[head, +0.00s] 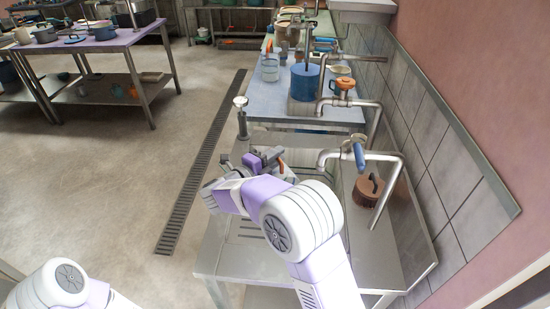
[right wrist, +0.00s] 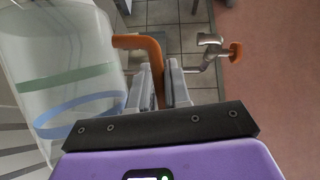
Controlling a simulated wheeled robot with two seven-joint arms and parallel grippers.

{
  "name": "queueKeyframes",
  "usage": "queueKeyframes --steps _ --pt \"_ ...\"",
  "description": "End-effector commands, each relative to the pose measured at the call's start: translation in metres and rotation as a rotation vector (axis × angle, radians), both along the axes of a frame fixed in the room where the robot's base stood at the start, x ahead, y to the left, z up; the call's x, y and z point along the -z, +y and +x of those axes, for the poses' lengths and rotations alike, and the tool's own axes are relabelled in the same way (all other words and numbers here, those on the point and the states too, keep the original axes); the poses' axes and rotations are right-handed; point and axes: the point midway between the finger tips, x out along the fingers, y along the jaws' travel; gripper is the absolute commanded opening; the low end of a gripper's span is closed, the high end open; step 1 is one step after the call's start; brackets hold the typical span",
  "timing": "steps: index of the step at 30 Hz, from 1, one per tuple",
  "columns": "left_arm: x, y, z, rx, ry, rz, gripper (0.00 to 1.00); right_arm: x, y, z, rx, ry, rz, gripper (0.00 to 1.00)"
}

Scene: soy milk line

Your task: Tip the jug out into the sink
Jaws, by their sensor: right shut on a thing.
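The jug (right wrist: 70,75) is clear, with a green band, a blue band and an orange handle (right wrist: 150,55). It fills the left of the right wrist view. My right gripper (right wrist: 163,82) is shut on the orange handle. My left gripper is out of view.
A tap with a blue lever (head: 359,156) and one with an orange knob (head: 345,84) reach over from the wall. A brown brush-like thing (head: 368,188) sits in the sink area. A blue pot (head: 306,80) stands on the table behind. Floor at left is clear.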

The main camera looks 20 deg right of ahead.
Motion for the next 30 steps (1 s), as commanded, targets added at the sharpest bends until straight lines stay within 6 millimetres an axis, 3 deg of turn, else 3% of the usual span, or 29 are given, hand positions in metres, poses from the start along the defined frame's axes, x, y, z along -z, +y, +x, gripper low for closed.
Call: queueKeyframes --steps 30 --pt "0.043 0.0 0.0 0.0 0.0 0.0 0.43 0.003 -0.002 -0.022 0.0 -0.144 0.011 0.0"
